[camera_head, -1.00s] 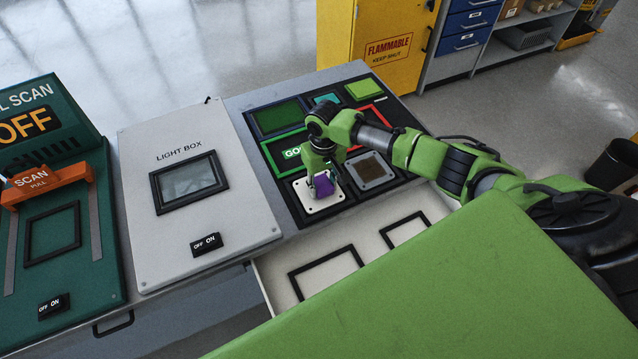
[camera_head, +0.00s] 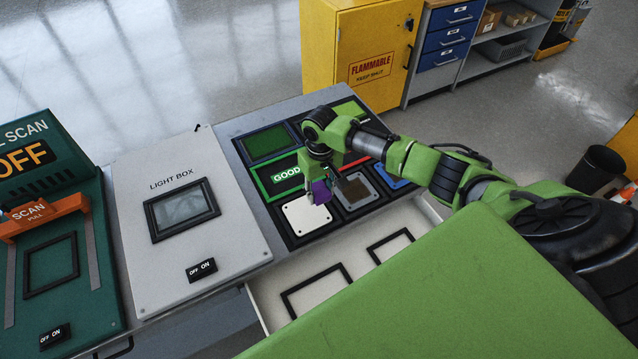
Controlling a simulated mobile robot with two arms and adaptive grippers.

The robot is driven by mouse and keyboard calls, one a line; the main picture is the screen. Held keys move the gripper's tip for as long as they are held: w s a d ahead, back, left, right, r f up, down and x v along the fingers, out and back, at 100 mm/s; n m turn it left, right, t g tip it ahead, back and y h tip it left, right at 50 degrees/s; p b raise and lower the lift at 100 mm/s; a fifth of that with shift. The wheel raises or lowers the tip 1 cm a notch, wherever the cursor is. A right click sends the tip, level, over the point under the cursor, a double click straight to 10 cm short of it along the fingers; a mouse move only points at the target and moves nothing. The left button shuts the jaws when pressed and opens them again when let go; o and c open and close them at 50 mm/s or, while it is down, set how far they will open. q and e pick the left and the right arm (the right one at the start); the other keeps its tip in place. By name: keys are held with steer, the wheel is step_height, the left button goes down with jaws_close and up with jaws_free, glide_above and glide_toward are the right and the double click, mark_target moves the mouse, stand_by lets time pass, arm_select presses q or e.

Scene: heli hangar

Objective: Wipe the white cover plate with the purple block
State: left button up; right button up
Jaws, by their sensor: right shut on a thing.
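The white cover plate (camera_head: 301,219) lies in the front-left slot of the dark tray board (camera_head: 290,240). It is square with a small hole near each corner. My right gripper (camera_head: 320,188) is shut on the purple block (camera_head: 321,192). The block is at the plate's right upper edge, partly covered by the fingers. I cannot tell whether it touches the plate. My left gripper is not in view.
The light box (camera_head: 225,240) stands to the left, and the green scan station (camera_head: 85,290) is farther left. An open drawer (camera_head: 265,300) with black frames juts out in front. A yellow flammables cabinet (camera_head: 345,50) is behind.

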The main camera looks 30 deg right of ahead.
steer(key=shift+r, duration=0.65)
steer(key=shift+s+a+r, duration=0.1)
steer(key=shift+s+r, duration=0.05)
steer(key=shift+r, duration=0.2)
steer(key=shift+w+f, duration=0.15)
steer(key=shift+w, duration=0.05)
steer(key=shift+s, duration=0.1)
